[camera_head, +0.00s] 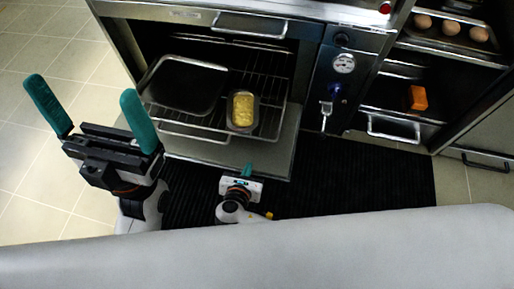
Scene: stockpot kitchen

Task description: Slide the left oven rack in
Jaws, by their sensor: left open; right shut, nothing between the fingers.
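The left oven rack (203,130) is a wire rack pulled partly out of the open oven (205,50). Its front bar hangs over the lowered oven door (282,150). A dark baking tray (184,84) and a small dish with yellow food (242,108) sit on it. My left gripper (88,103) is open and empty, left of the rack and apart from it, its teal fingers spread. My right gripper (248,170) is shut and empty, below the rack's front and near the door's lower edge. Much of it is seen from above.
A control panel (338,75) with a gauge and knobs stands right of the oven. Further right is an open compartment with an orange block (418,97), and a tray of brown eggs (451,30) above it. A black mat (370,180) covers the floor in front.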

